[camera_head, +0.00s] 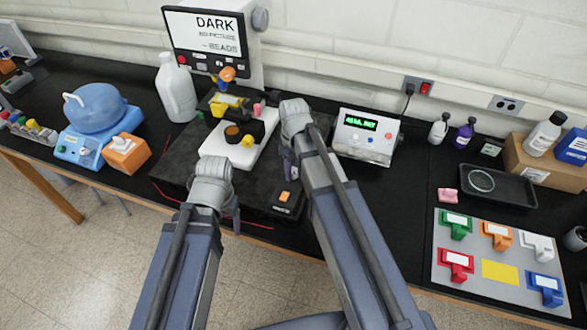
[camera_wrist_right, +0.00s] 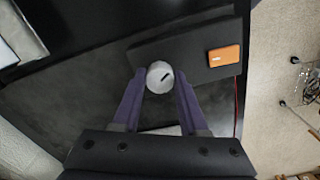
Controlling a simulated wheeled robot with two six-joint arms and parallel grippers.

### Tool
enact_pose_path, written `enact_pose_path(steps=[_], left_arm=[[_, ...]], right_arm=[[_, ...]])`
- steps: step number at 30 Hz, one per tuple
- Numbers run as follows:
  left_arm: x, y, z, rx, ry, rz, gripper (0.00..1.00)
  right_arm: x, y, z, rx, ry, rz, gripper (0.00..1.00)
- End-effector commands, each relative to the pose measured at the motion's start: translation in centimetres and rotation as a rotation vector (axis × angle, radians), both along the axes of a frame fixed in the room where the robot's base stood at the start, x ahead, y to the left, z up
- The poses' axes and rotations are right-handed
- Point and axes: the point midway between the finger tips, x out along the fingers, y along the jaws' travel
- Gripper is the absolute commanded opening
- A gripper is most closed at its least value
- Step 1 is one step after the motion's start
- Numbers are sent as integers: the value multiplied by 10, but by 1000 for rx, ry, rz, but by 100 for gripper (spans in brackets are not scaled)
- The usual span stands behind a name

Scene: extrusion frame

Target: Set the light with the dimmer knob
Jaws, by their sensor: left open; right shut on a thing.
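The dimmer knob (camera_wrist_right: 160,76) is round and pale grey with a dark pointer line that points to the upper right of the right wrist view. It sits on a black box (camera_wrist_right: 190,47) that also carries an orange rocker switch (camera_wrist_right: 225,56); the switch shows in the head view (camera_head: 285,197). My right gripper (camera_wrist_right: 160,82) is shut on the knob, one purple finger on each side. In the head view my right arm hides the knob. My left gripper (camera_head: 234,214) is open near the front edge of the dark plate. A screen (camera_head: 208,36) reads "DARK".
A white box with a green display (camera_head: 365,136) is to the right. A blue device (camera_head: 95,118) and an orange block (camera_head: 126,152) are left. Coloured holders (camera_head: 497,258) lie at the right.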

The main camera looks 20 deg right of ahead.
Motion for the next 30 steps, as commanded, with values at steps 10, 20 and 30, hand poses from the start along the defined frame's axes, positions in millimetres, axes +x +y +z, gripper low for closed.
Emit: enact_pose_path(steps=[10, 20, 30], left_arm=[[0, 0, 0, 0, 0, 0, 72], [0, 0, 0, 0, 0, 0, 72], [0, 0, 0, 0, 0, 0, 72]], right_arm=[[0, 0, 0, 0, 0, -34, 0], [0, 0, 0, 0, 0, -258, 0], [0, 0, 0, 0, 0, -574, 0]])
